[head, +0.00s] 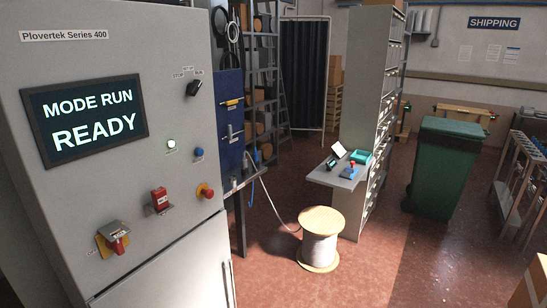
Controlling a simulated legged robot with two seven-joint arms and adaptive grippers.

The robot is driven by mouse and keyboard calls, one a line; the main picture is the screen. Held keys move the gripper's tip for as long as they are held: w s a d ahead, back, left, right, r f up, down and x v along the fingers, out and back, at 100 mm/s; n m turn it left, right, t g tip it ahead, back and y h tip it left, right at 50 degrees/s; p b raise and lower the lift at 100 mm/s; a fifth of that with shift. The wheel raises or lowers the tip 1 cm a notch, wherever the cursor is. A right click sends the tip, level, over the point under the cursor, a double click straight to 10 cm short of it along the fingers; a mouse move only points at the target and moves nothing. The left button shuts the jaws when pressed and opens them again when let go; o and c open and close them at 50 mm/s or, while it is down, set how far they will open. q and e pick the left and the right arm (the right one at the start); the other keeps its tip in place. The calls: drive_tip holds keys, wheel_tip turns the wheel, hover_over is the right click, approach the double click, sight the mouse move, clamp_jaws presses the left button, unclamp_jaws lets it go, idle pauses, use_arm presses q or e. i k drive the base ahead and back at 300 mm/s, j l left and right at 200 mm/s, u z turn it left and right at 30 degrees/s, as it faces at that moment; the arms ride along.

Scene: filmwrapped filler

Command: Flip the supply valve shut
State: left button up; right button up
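No part is clearly labelled as the supply valve at this size. A grey machine cabinet (75,195) marked "Plovertek Series 400" fills the left of the head view. Low on its face is a red-handled switch (116,244) with a grey metal piece on a yellow plate. Right of it is a red block-shaped control (160,199) on a grey mount. Beside the cabinet, a blue unit (229,110) carries a yellow-marked fitting (232,102) and a grey lever-like handle (231,137); I cannot tell their positions. Neither of my grippers is in view.
The cabinet screen (86,118) reads "MODE RUN READY". A red round button (205,191) sits nearby. A cable spool (320,239) stands on the floor, with a small shelf (339,175) behind it. A green bin (446,167) stands right. Floor between is mostly clear.

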sight(234, 101)
drive_tip(key=i+u, duration=0.15)
drive_tip(key=i, duration=0.3)
drive_tip(key=i+l+u, duration=0.15)
drive_tip(key=i, duration=0.25)
drive_tip(key=i+l+u, duration=0.15)
drive_tip(key=i, duration=0.3)
drive_tip(key=i+l, duration=0.3)
drive_tip(key=i, duration=0.15)
drive_tip(key=i+l, duration=0.3)
drive_tip(key=i, duration=0.2)
drive_tip(key=i+l+z, duration=0.1)
drive_tip(key=i+l, duration=0.5)
drive_tip(key=i, duration=0.35)
drive_tip(key=i+l, duration=0.3)
drive_tip(key=i, duration=0.2)
